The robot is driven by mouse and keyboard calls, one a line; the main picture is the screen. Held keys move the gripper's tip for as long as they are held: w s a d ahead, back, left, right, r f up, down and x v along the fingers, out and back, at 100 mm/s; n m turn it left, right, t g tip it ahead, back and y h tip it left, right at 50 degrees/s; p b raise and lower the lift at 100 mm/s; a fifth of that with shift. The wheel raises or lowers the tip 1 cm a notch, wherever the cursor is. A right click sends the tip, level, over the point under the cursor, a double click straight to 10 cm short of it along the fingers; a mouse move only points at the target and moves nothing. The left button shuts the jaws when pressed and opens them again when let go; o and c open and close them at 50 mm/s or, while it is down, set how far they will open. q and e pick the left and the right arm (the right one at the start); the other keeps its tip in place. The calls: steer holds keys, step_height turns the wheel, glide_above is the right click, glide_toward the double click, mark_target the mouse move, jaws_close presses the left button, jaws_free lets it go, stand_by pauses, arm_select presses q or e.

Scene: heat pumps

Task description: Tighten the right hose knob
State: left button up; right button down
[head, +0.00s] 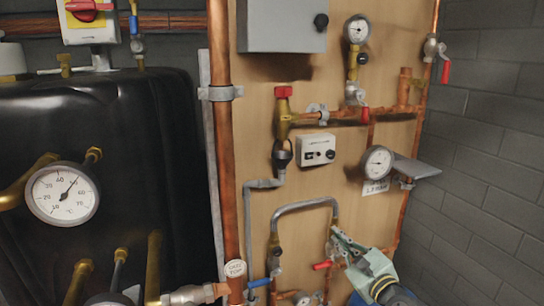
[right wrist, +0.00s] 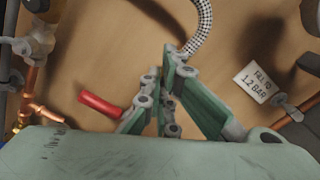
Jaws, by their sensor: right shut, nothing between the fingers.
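A grey braided hose (head: 303,204) arches over the lower part of the wooden panel. Its left end meets a dark fitting (head: 274,246). Its right end comes down at my right gripper (head: 336,238), whose pale green fingers reach up and left from the lower right. In the right wrist view the braided hose (right wrist: 203,22) runs down to the fingertips (right wrist: 171,52), which are together with nothing seen between them. The right hose knob is hidden or cannot be made out at the fingers; I cannot tell whether they touch it. My left gripper is out of view.
A red lever (head: 322,265) sticks out just left of the right gripper, and shows in the right wrist view (right wrist: 98,103). A round gauge (head: 378,162) and a grey shelf-like plate (head: 416,168) are above it. A copper pipe (head: 225,150) runs up the panel's left side.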

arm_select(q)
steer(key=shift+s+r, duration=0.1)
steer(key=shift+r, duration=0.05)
arm_select(e)
steer(key=shift+w+a+r, duration=0.15)
steer(key=shift+w+r, duration=0.05)
steer(key=shift+w, duration=0.2)
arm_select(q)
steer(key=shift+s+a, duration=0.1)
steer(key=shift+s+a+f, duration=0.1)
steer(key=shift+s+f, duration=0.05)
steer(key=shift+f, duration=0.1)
arm_select(e)
steer(key=shift+f, duration=0.3)
stand_by(0.4)
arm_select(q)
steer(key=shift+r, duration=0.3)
arm_select(e)
steer(key=shift+d, duration=0.25)
